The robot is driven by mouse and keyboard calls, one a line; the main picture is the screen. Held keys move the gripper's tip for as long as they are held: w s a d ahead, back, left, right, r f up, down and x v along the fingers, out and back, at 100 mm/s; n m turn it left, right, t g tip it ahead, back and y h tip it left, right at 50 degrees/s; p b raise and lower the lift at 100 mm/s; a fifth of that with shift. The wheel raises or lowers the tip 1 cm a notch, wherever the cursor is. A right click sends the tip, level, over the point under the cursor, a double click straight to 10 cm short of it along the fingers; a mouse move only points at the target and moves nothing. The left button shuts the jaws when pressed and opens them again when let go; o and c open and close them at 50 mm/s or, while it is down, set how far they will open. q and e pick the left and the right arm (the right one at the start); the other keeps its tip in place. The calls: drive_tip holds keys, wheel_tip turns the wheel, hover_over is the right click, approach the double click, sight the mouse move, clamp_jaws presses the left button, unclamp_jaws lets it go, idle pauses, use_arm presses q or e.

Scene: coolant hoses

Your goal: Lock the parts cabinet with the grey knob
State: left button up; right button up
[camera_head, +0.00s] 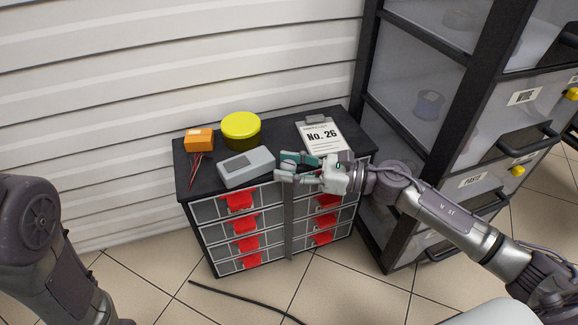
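The parts cabinet (217,215) is a low black-topped unit with two columns of grey drawers and red handles. A grey vertical bar (288,222) runs down its front between the columns. The drawers look shut. My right gripper (283,168) reaches in from the right, at the front top edge near the bar's upper end. Its teal-padded fingers point left and look somewhat apart. I cannot make out a grey knob; the fingers cover the bar's top. Whether they touch or hold anything is unclear. My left arm shows at the left edge, with its gripper out of view.
On the cabinet top are an orange box (199,139) with wires, a yellow round tin (241,129), a grey device (246,166) and a "No. 26" clipboard (321,136). A tall black-framed cabinet (420,90) stands close right. A black cable (245,300) lies on the tiled floor.

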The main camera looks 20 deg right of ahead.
drive_tip(key=shift+o, duration=0.7)
wheel_tip(320, 180, up, 10)
drive_tip(key=shift+f, duration=0.1)
